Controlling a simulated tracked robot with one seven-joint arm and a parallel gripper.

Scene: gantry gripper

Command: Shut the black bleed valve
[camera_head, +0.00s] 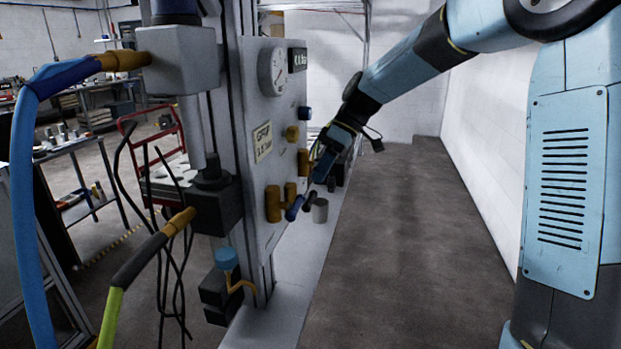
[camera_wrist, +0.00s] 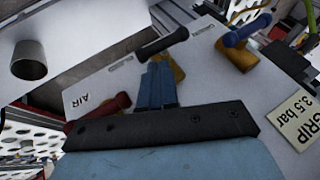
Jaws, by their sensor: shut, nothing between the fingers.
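The black bleed valve handle (camera_wrist: 162,45) lies slanted across the upper middle of the wrist view. Its brass body (camera_wrist: 176,69) is partly hidden behind my fingers. My gripper (camera_wrist: 158,68) is shut and empty, its blue fingertips right at the black handle; I cannot tell whether they touch it. In the head view my gripper (camera_head: 318,178) is at the panel's right side, just above the black handle (camera_head: 310,201). The handle stands out from the panel there.
A blue-handled valve (camera_wrist: 247,30) and a red handle (camera_wrist: 98,112) by the "AIR" label flank the black one. The panel (camera_head: 262,105) carries a gauge (camera_head: 279,68). A grey cylinder (camera_head: 320,211) is close below. The floor on the right (camera_head: 400,250) is clear.

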